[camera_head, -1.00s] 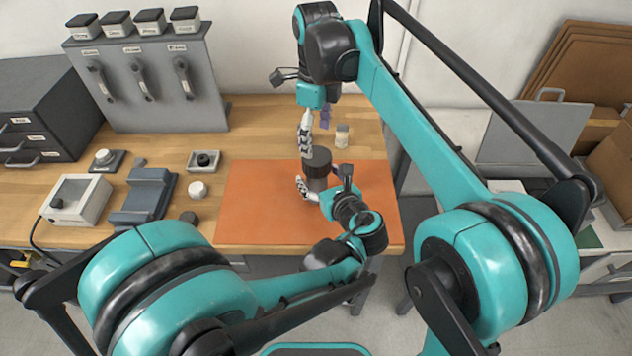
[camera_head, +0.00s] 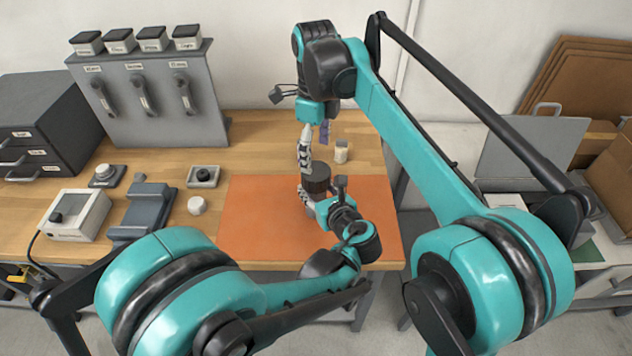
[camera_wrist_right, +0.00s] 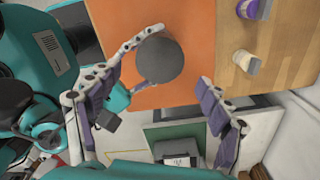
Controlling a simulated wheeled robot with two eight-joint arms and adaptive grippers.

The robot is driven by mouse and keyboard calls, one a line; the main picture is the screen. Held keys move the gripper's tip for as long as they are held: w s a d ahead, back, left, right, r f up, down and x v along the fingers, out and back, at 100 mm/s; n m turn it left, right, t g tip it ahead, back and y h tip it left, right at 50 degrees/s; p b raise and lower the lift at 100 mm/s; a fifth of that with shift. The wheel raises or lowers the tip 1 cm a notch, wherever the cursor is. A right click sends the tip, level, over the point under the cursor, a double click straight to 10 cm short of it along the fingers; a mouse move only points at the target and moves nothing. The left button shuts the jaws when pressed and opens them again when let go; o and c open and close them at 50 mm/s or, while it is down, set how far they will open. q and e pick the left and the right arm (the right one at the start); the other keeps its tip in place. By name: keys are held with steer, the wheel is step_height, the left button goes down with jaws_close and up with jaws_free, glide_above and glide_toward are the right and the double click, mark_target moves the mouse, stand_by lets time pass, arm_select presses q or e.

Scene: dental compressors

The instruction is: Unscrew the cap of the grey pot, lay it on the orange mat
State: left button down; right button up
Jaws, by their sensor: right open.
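The grey pot (camera_head: 318,199) stands upright on the orange mat (camera_head: 262,215), with its dark round cap (camera_head: 317,177) on top. The cap is a dark disc (camera_wrist_right: 157,61) in the right wrist view. My left gripper (camera_head: 307,196) is around the pot's body from the front, its white fingers on either side below the cap; they also show beside the disc (camera_wrist_right: 141,62) in the wrist view. My right gripper (camera_head: 312,148) is above and behind the pot, pointing down. Its fingers (camera_wrist_right: 152,95) are spread wide in the wrist view, with nothing between the pads.
A small pale jar (camera_head: 341,152) stands behind the mat, near my right gripper. The mat's left part is bare.

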mark_target(316, 170)
steer(key=shift+f, duration=3.95)
